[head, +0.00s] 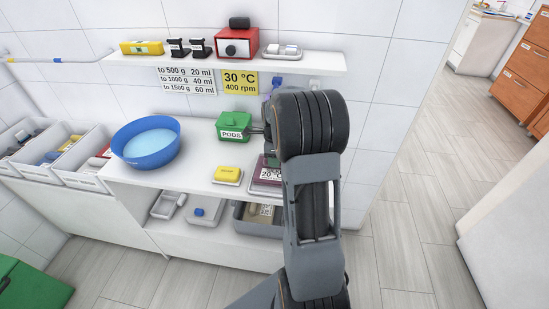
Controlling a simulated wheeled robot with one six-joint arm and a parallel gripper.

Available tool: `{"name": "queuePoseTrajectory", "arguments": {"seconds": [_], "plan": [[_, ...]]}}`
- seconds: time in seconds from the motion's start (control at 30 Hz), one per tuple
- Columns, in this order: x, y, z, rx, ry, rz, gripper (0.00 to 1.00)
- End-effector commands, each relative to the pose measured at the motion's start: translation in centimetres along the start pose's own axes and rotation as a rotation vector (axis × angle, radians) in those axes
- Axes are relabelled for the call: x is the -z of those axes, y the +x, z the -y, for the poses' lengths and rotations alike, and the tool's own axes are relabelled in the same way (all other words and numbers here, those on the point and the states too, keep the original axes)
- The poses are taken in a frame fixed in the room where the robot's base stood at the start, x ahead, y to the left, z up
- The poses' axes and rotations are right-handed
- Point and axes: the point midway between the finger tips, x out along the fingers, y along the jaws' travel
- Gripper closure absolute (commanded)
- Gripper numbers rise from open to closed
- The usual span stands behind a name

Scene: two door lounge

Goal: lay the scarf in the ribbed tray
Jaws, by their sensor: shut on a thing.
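My gripper (262,131) is only partly in view, left of my thick dark wrist, above the white counter and close to the right side of the green PODS box (233,127). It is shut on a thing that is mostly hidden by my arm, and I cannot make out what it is. I cannot pick out the scarf for certain. A grey tray (241,221) on the low shelf holds something beige and a labelled card, and my arm hides its right part. Two smaller light trays (166,207) stand left of it. I cannot tell which tray is ribbed.
A blue basin (147,143), a yellow block (227,174) on a small dish and a purple-edged 20° sign (265,176) stand on the counter (180,182). A wall shelf (215,61) hangs above. Bins (85,175) stand at left. The floor at right (400,240) is clear.

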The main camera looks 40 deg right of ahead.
Motion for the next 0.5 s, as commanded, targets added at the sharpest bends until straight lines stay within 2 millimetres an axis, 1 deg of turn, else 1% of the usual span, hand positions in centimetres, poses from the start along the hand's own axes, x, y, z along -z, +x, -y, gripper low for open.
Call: {"name": "queuePoseTrajectory", "arguments": {"seconds": [0.3, 0.43, 0.47, 0.5], "plan": [[-0.01, 0.16, 0.01, 0.001, 0.000, 0.000, 0.95], [-0.01, 0.57, 0.00, 0.001, 0.001, 0.000, 0.95], [-0.01, 0.57, 0.00, 0.001, 0.001, 0.000, 0.66], [-0.01, 0.49, 0.00, 0.001, 0.001, 0.000, 0.62]]}}
